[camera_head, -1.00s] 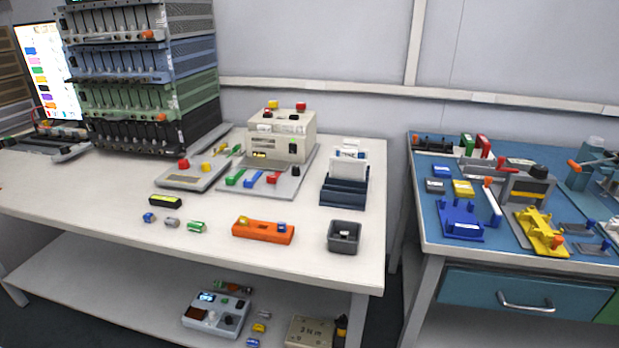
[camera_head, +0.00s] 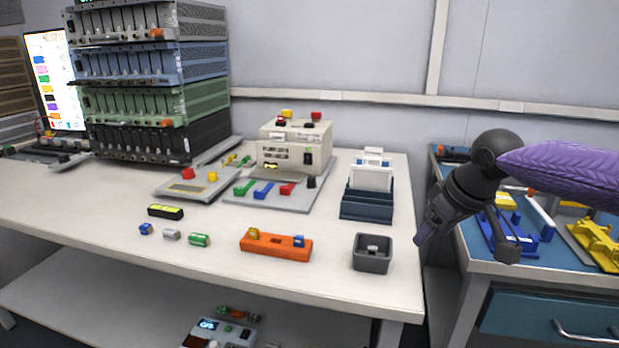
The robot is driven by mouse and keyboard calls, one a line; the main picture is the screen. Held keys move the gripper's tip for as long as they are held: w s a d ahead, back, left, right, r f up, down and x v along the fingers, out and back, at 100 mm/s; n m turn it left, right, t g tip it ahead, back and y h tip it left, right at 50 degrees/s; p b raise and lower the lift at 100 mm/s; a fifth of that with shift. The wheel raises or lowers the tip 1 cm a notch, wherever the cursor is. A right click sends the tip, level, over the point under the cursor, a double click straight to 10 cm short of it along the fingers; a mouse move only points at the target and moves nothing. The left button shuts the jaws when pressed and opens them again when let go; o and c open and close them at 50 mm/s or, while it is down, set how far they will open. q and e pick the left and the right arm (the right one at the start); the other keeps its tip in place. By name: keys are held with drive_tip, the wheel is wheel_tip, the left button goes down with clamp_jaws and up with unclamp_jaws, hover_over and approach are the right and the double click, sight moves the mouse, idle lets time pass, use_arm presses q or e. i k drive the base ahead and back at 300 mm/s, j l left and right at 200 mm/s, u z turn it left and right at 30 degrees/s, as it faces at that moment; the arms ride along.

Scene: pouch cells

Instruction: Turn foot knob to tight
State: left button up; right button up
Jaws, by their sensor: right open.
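No part is clearly marked as the foot knob, so I cannot tell which one it is or whether it is tight. A beige box device (camera_head: 293,146) stands on a grey base plate (camera_head: 262,197) on the white table. A small black knob (camera_head: 311,182) stands at the plate's right end, beside red, blue and green levers. Red and yellow knobs sit on top of the box. My right gripper (camera_head: 464,243) is open and empty, over the gap between the table and the blue bench, well right of the device. My left gripper is out of view.
A dark blue card holder (camera_head: 367,200), a grey bin (camera_head: 372,253) and an orange block (camera_head: 276,245) stand on the white table (camera_head: 90,215). A tall instrument rack (camera_head: 145,85) stands at left. My right arm partly hides the blue bench (camera_head: 480,255) and its yellow and blue fixtures.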

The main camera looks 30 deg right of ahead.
sight(311, 184)
drive_tip(key=i, duration=1.35)
